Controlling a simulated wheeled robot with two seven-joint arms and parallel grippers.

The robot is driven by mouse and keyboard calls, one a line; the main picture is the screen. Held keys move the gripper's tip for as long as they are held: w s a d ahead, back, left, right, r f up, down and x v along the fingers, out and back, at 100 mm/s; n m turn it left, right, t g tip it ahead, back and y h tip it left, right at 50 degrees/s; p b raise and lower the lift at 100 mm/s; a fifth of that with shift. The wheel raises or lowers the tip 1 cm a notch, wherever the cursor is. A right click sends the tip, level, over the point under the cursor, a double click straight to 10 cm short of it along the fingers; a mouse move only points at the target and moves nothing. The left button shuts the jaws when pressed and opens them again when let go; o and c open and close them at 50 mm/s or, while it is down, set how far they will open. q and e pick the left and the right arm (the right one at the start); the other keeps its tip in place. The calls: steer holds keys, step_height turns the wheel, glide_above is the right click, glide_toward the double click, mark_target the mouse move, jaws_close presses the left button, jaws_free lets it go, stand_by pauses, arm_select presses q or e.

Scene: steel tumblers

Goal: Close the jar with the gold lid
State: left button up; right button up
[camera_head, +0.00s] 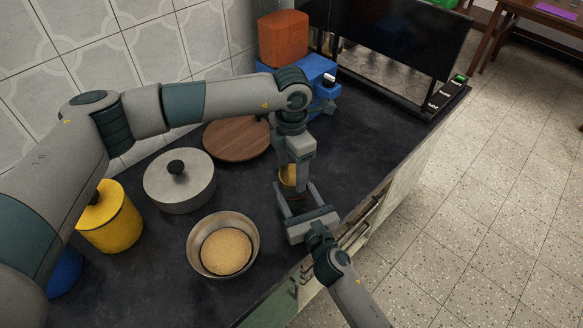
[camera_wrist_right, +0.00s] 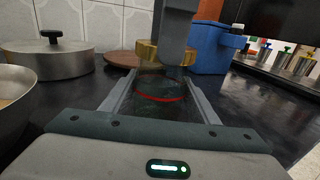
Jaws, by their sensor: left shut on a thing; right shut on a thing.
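The gold lid (camera_head: 287,176) is held from above by my left gripper (camera_head: 291,178), which is shut on it. In the right wrist view the lid (camera_wrist_right: 162,54) appears level, directly over the mouth of the clear glass jar (camera_wrist_right: 160,92). The jar has a red ring and stands upright on the dark counter. I cannot tell if the lid touches the jar rim. My right gripper (camera_head: 298,200) is shut on the jar, with one finger on each side; its fingers also show in the right wrist view (camera_wrist_right: 160,98). In the head view the jar is mostly hidden.
A steel pot (camera_head: 180,185), a round wooden board (camera_head: 237,138), a bowl (camera_head: 195,250) with tan contents and a yellow canister (camera_head: 112,222) stand to the left. A blue appliance (camera_head: 318,70) with an orange top and a black shelf (camera_head: 400,45) stand behind. The counter's front edge is close.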

arm_select(q)
steer(key=shift+f, duration=0.6)
stand_by(0.6)
